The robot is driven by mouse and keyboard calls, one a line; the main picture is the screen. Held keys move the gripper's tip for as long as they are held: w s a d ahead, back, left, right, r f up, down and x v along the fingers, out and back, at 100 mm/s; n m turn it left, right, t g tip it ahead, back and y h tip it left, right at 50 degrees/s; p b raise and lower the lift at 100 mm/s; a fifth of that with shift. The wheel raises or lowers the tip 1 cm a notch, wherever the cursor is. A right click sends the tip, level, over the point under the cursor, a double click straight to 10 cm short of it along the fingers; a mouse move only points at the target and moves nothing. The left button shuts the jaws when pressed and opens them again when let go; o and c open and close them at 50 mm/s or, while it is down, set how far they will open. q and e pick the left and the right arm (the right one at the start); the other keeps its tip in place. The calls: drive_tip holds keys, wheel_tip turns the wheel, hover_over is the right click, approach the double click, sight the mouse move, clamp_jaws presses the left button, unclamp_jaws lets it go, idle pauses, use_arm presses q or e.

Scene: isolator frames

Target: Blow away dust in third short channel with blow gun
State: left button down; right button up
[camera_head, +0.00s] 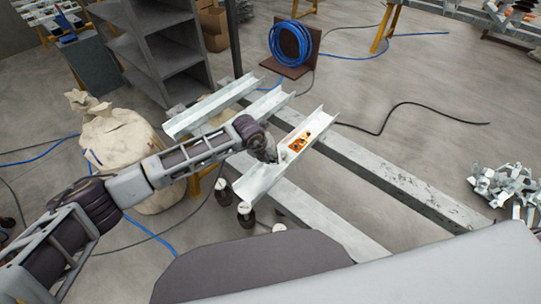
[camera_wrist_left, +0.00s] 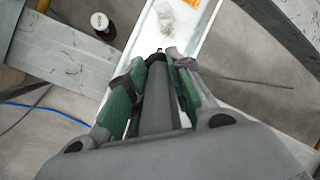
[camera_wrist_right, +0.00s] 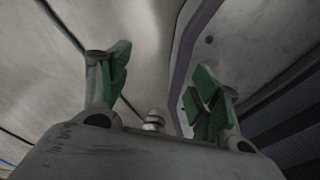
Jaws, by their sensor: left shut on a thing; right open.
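Three short pale metal channels lie across long beams. The right-hand short channel (camera_head: 255,180) holds an orange-brown patch (camera_head: 299,141). My left gripper (camera_head: 268,156) is over this channel, just on the near side of the patch. In the left wrist view, my left gripper (camera_wrist_left: 157,62) is shut on the dark grey blow gun (camera_wrist_left: 158,105), whose tip points along the channel (camera_wrist_left: 135,58) at a pale, speckled dust patch (camera_wrist_left: 172,18). In the head view, the arm hides the blow gun. My right gripper (camera_wrist_right: 160,75) is open and empty in the right wrist view.
The other short channels (camera_head: 208,109) lie to the left. Long beams (camera_head: 400,185) run across the floor. A beige sack (camera_head: 118,150) stands left, a grey shelf (camera_head: 160,50) behind. A blue hose coil (camera_head: 290,42) is at the back; metal scraps (camera_head: 510,187) lie right.

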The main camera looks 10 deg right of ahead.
drive_tip(key=shift+s, duration=0.15)
use_arm(q)
drive_tip(key=shift+f, duration=0.1)
drive_tip(key=shift+d, duration=0.1)
drive_tip(key=shift+w+d+b, duration=0.4)
drive_tip(key=shift+b, duration=0.2)
use_arm(e)
drive_tip(key=shift+f, duration=0.7)
use_arm(q)
drive_tip(key=shift+w+d+b, duration=0.25)
drive_tip(key=shift+d+b, duration=0.05)
drive_tip(key=shift+b, duration=0.05)
use_arm(e)
drive_tip(key=shift+s+a+f, duration=0.1)
drive_tip(key=shift+a+f, duration=0.05)
drive_tip(key=shift+f, duration=0.15)
use_arm(q)
drive_tip(key=shift+w+d+b, duration=0.55)
drive_tip(key=shift+d+b, duration=0.2)
drive_tip(key=shift+b, duration=0.05)
use_arm(e)
drive_tip(key=shift+s+a+f, duration=0.15)
drive_tip(key=shift+a+f, duration=0.45)
drive_tip(key=shift+f, duration=0.2)
drive_tip(key=shift+d, duration=0.3)
use_arm(q)
drive_tip(key=shift+r, duration=0.2)
use_arm(e)
drive_tip(key=shift+r, duration=0.1)
